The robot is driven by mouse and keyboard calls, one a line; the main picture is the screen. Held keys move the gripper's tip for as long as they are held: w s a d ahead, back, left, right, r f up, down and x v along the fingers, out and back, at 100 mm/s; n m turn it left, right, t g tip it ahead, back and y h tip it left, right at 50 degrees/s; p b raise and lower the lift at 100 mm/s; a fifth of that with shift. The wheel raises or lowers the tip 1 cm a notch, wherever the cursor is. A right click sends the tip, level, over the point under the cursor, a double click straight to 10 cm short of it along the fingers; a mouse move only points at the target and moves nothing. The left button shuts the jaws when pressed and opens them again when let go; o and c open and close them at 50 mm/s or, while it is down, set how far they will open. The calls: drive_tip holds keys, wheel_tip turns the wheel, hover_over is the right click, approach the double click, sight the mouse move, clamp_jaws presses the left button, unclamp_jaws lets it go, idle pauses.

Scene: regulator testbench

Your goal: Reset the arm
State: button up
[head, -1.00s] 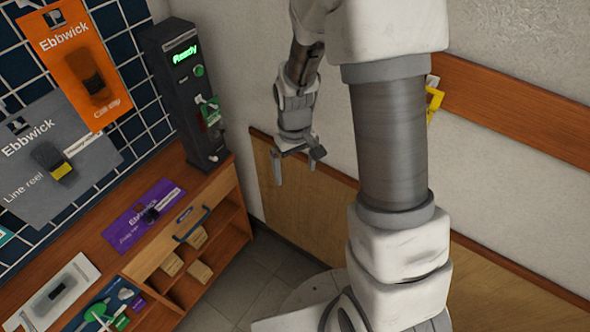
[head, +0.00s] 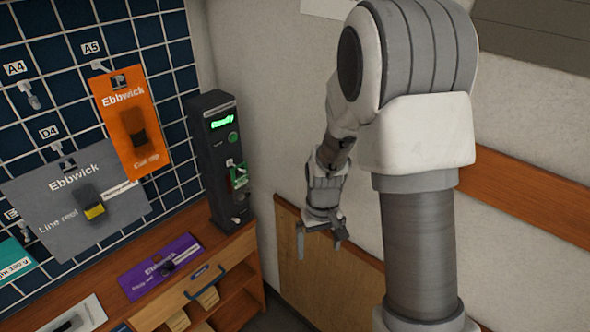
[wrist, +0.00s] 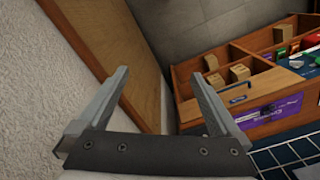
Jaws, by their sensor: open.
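My gripper (head: 319,246) hangs from my folded arm in the head view, in front of the wall panel and to the right of the dark testbench tower. In the wrist view my gripper (wrist: 163,95) has its two fingers spread wide, with nothing between them. It touches nothing that I can see.
The dark tower (head: 213,160) with a green lit display stands on the wooden bench (head: 186,238). Ebbwick cards, one orange (head: 130,122) and one grey (head: 80,200), hang on the blue tiled wall. A purple card (head: 160,266) lies on the bench. A wooden panel (wrist: 133,60) is close by the gripper.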

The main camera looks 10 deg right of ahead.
drive_tip(key=shift+r, duration=0.1)
drive_tip(key=s+r+m+t, duration=0.15)
drive_tip(key=s+r, duration=0.35)
drive_tip(key=r, duration=0.5)
drive_tip(key=s+r+n+t, duration=0.15)
drive_tip(key=s+r, duration=0.25)
drive_tip(key=r, duration=0.7)
drive_tip(key=s+r+m+t, duration=0.1)
drive_tip(key=s+r, duration=0.3)
drive_tip(key=s, duration=0.4)
drive_tip(key=shift+d+m+t, duration=0.3)
drive_tip(key=shift+t, duration=0.5)
